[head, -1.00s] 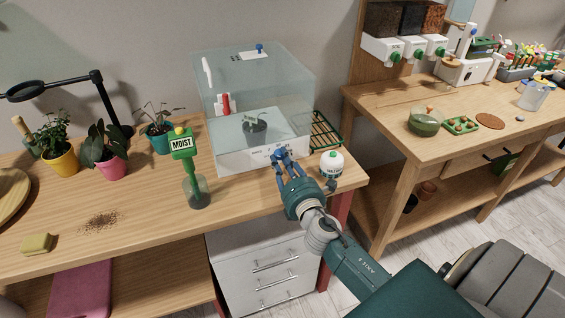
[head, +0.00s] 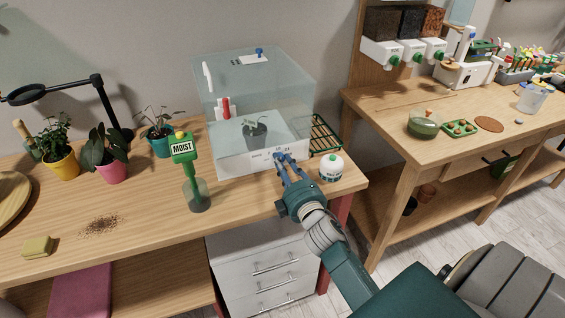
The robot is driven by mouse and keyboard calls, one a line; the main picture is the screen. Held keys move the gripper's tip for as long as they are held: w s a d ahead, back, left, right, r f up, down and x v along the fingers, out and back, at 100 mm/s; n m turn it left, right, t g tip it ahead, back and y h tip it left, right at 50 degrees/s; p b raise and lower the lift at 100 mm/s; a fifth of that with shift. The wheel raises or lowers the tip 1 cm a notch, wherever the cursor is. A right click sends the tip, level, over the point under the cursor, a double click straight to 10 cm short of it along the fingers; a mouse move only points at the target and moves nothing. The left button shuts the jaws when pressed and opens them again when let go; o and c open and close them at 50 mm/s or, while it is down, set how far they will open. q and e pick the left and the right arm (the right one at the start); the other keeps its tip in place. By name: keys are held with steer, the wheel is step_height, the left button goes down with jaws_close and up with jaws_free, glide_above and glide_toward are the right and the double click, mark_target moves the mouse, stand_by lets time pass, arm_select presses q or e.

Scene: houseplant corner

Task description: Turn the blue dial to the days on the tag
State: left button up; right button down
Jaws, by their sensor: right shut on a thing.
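The clear propagation box (head: 262,92) stands at the back of the near bench with a white base (head: 235,165). A small potted plant (head: 255,130) with a pale tag sits inside it; the tag's writing is too small to read. My right gripper (head: 281,158) is at the right part of the base's front panel, its fingers shut on the blue dial there. The fingers hide most of the dial, so its setting cannot be read. A blue knob (head: 259,51) sits on top of the box. My left gripper is not in view.
A green MOIST meter (head: 186,165) stands in a glass left of the box. Potted plants (head: 110,165) line the left.

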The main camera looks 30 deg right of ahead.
steer(key=m+p, duration=0.1)
steer(key=m, duration=0.4)
steer(key=shift+d+m+p, duration=0.1)
steer(key=shift+m+p, duration=0.2)
steer(key=shift+p, duration=0.05)
steer(key=shift+f+m+p, duration=0.2)
steer(key=shift+m+p, duration=0.4)
steer(key=shift+m, duration=1.2)
steer(key=shift+s, duration=0.1)
steer(key=c, duration=1.5)
jaws_free()
steer(key=v, duration=1.2)
